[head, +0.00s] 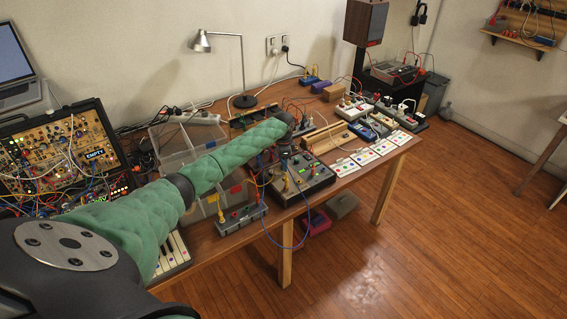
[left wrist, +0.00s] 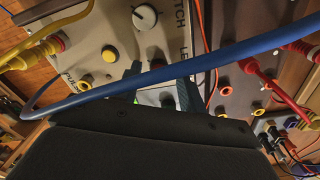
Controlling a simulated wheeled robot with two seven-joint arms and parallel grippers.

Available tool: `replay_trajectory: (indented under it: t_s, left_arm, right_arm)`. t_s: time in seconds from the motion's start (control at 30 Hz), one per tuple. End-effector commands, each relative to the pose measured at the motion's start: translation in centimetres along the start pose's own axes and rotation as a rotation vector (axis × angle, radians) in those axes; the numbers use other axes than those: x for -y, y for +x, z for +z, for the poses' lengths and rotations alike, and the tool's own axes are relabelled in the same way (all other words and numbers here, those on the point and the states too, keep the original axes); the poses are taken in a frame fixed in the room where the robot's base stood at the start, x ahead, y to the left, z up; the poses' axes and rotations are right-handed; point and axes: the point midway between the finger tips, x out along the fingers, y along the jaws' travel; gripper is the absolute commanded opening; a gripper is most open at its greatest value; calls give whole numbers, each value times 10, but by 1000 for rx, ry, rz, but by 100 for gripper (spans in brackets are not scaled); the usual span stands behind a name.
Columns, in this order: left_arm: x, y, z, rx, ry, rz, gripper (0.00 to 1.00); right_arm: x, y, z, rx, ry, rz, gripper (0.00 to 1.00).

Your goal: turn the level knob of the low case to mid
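The low case (head: 318,184), a dark box with a light panel, stands near the table's front edge in the head view. Its beige panel (left wrist: 88,28) fills the upper part of the left wrist view, with a white-topped knob (left wrist: 145,16), a yellow button (left wrist: 110,54) and partly cut lettering "TCH" and "LE". My left gripper (head: 286,153) is over this case, pointing down. In the left wrist view its two dark fingers (left wrist: 160,88) stand apart. A pale patch shows between them; I cannot tell whether it is the level knob. A blue cable hides part of the fingers. My right gripper is out of view.
The blue cable (left wrist: 160,74) crosses close in front of my left gripper. Red plugs and cables (left wrist: 262,82) rise from a brown panel beside it. A grey box (head: 241,219) stands left of the case, and white cards (head: 362,157) lie to the right.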

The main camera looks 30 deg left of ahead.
Motion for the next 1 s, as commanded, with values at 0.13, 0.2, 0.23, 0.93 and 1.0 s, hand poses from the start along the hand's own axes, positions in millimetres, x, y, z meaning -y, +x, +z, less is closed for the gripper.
replay_trajectory:
  t_s: [0.13, 0.2, 0.23, 0.93, 1.0]
  left_arm:
    - [0, -2, 0, 0, 1, 0, 41]
    - [0, -6, 0, 0, 1, 0, 41]
    - [0, -9, 0, 0, 1, 0, 41]
    - [0, -78, 1, 0, -1, 0, 41]
    - [0, -78, 1, 0, -1, 0, 41]
  right_arm:
    - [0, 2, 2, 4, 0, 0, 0]
    - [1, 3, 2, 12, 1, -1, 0]
    - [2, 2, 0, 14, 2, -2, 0]
    - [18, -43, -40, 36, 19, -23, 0]
    - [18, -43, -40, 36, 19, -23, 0]
